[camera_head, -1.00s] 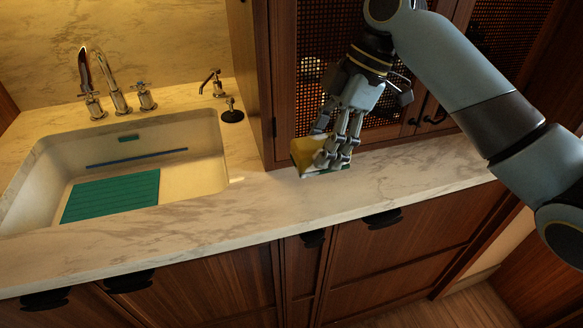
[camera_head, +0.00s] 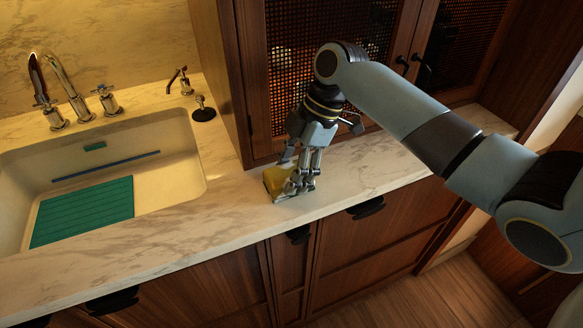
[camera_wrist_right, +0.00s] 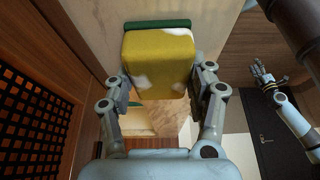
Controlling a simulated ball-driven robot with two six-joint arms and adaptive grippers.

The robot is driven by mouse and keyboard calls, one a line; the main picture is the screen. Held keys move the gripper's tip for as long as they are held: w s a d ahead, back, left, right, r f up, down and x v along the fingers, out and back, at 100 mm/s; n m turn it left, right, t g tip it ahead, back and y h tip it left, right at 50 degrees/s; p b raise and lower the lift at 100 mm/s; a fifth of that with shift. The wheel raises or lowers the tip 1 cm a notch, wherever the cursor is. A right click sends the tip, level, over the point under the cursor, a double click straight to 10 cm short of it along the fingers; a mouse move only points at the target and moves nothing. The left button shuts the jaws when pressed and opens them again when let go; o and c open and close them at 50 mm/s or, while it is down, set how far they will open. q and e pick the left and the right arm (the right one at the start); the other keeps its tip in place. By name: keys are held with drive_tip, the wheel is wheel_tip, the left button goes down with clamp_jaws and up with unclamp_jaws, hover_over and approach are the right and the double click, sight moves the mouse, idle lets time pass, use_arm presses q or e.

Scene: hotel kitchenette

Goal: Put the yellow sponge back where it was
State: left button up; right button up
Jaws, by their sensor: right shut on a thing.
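The yellow sponge (camera_head: 274,182) has a green layer along one side and whitish patches, clear in the right wrist view (camera_wrist_right: 158,62). My right gripper (camera_head: 296,185) is shut on it, with a finger on each side in the right wrist view (camera_wrist_right: 163,92). The sponge is at or just above the marble counter, right of the sink and in front of the mesh-door cabinet. I cannot tell whether it touches the counter. My left gripper (camera_wrist_right: 265,74) appears small at the right of the right wrist view, away from the sponge. Its jaw state is unclear.
The sink (camera_head: 172,180) at left holds a green ribbed mat (camera_head: 84,211), a blue strip (camera_head: 106,166) and a small green block (camera_head: 95,146). The mesh-door cabinet (camera_head: 247,95) rises behind the clear right counter.

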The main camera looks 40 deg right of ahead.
drive_tip(key=o, duration=0.6)
drive_tip(key=shift+f, duration=0.1)
use_arm(q)
drive_tip(key=shift+s+f, duration=0.1)
drive_tip(key=shift+s, duration=0.55)
use_arm(e)
drive_tip(key=o, duration=0.4)
use_arm(q)
drive_tip(key=shift+w+f+b, duration=0.15)
drive_tip(key=shift+f+b, duration=0.45)
use_arm(e)
drive_tip(key=v, duration=1.2)
drive_tip(key=shift+w, duration=0.1)
